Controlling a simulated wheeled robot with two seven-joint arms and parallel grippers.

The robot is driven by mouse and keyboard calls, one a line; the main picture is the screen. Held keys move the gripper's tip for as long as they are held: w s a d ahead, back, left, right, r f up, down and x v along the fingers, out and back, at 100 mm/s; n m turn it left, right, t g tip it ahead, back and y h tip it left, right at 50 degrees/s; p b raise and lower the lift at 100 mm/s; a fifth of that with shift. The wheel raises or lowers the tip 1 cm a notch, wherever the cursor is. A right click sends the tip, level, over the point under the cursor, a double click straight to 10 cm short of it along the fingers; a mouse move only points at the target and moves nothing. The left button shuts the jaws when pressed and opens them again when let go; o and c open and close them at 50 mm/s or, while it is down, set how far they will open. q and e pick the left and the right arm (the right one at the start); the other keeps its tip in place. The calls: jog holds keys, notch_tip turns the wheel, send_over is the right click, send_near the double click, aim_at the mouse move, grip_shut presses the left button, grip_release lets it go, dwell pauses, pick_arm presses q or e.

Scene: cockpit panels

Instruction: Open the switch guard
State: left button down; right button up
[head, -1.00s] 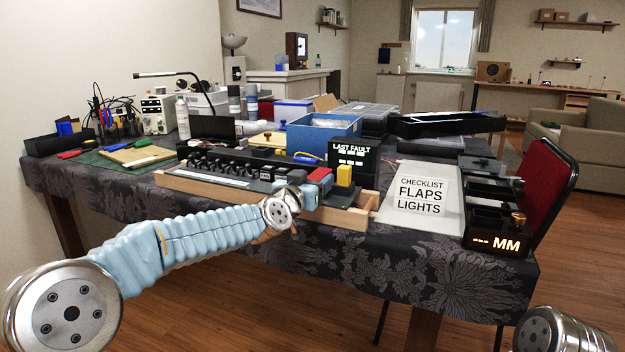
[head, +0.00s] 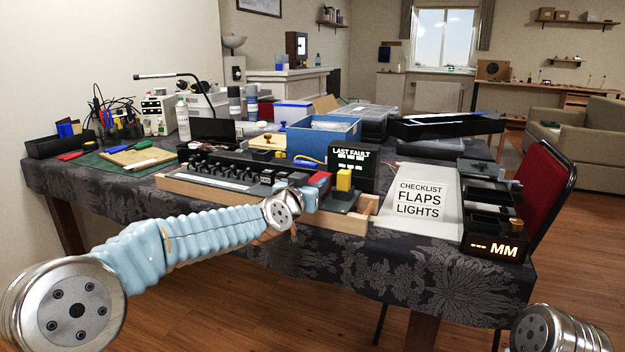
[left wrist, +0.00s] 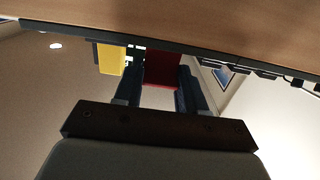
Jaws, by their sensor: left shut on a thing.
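The red switch guard (head: 319,179) stands on the right part of the dark switch panel (head: 240,182), just left of a yellow guard (head: 344,180). My left gripper (head: 308,198) is at the front of the panel at the red guard; its fingers are largely hidden by the wrist in the head view. In the left wrist view, the two dark fingers (left wrist: 158,88) are shut on the red guard (left wrist: 163,70), one on each side. The yellow guard (left wrist: 111,58) is beside the left finger, apart from it. I cannot tell how far the red guard is tilted. My right gripper is out of view.
A wooden tray (head: 350,222) frames the panel. Behind are a "LAST FAULT" display (head: 351,157) and a blue box (head: 322,138). A checklist sheet (head: 421,212) lies to the right, beside a black unit marked "MM" (head: 492,246).

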aim_at(319, 177)
pick_arm(q)
jog(key=shift+w+d+r+g+y+p, duration=0.2)
jog(key=shift+r+g+p, duration=0.3)
jog(key=shift+p, duration=0.9)
jog(key=shift+w+d+r+g+y+p, duration=0.15)
jog(key=shift+r+g+p, duration=0.35)
jog(key=shift+p, duration=0.9)
jog(key=shift+w+r, duration=0.15)
jog(key=shift+r, duration=0.05)
jog(key=shift+w+d+r+g+y, duration=0.1)
jog(key=shift+w+r+g+y, duration=0.2)
jog(key=shift+g, duration=0.4)
jog(key=shift+w+d+r+g+y, duration=0.1)
jog(key=shift+w+r+g+y, duration=0.1)
jog(key=shift+w+g, duration=0.4)
jog(key=shift+w+r+g+y, duration=0.2)
jog(key=shift+r+g+y, duration=0.05)
jog(key=shift+g, duration=0.55)
jog(key=c, duration=0.6)
grip_release()
jog(key=shift+c, duration=0.2)
jog(key=b+v, duration=0.2)
jog(key=v, duration=1.1)
jog(key=shift+s+r, duration=0.25)
